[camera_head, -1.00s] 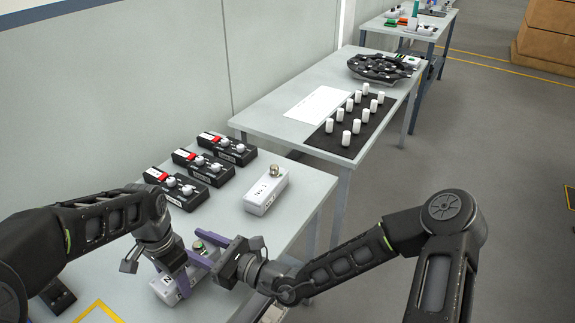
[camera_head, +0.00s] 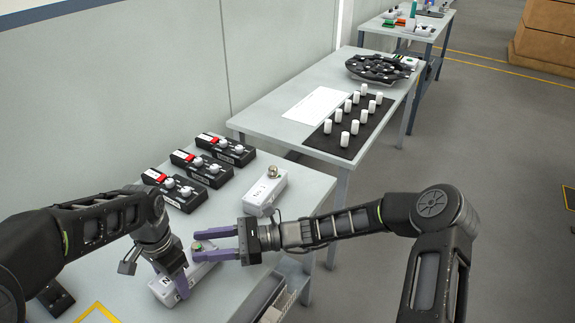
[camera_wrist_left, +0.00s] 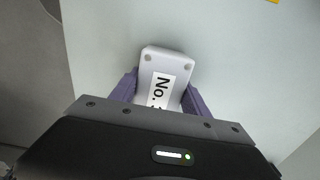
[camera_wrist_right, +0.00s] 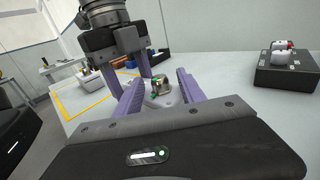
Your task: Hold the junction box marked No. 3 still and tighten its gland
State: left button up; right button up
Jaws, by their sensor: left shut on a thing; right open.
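The white junction box marked No. 3 (camera_head: 165,290) lies on the near table, its label readable in the left wrist view (camera_wrist_left: 160,62). My left gripper (camera_head: 182,279) is shut on the box's sides, and its purple fingers flank it in the left wrist view (camera_wrist_left: 160,95). The metal gland with a green part (camera_head: 197,246) is at the box's far end. My right gripper (camera_head: 198,247) is open, its fingers level with the gland. In the right wrist view the gland (camera_wrist_right: 162,88) appears between the open fingers; I cannot tell whether they touch it.
Another white box with a gland (camera_head: 265,192) stands behind my right gripper. Several black boxes with white knobs and red parts (camera_head: 203,168) line the back. Yellow tape (camera_head: 98,312) marks the near tabletop. A grey tray (camera_head: 268,300) is at the table's right edge.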

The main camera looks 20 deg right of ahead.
jog(key=v, duration=0.9)
jog(key=shift+s+d, duration=0.15)
jog(key=shift+d, duration=0.1)
jog(key=w+d+f+h, duration=0.2)
jog(key=f+h, duration=0.1)
jog(key=shift+d+g, duration=0.3)
jog(key=shift+d, duration=0.1)
jog(key=w+d+h, duration=0.2)
jog(key=d, duration=0.1)
jog(key=w+d+h, duration=0.1)
jog(key=shift+d+f+n+h, duration=0.2)
jog(key=shift+d+n+h, duration=0.05)
jog(key=shift+n+h, duration=0.15)
pick_arm(q)
jog(key=shift+s, duration=0.1)
pick_arm(e)
jog(key=w+d+r+h, duration=0.1)
jog(key=d+r+h, duration=0.1)
jog(key=w+d+r+n+h, duration=0.1)
jog(key=w+d+r+h, duration=0.1)
jog(key=shift+w+d, duration=0.25)
jog(key=shift+w, duration=0.05)
jog(key=w+d+r+n+t+h, duration=0.1)
jog(key=w+d+r+h, duration=0.2)
jog(key=r, duration=0.5)
jog(key=shift+w+d+h, duration=0.15)
jog(key=shift+d+h, duration=0.15)
jog(key=shift+d, duration=0.4)
jog(key=shift+r, duration=0.15)
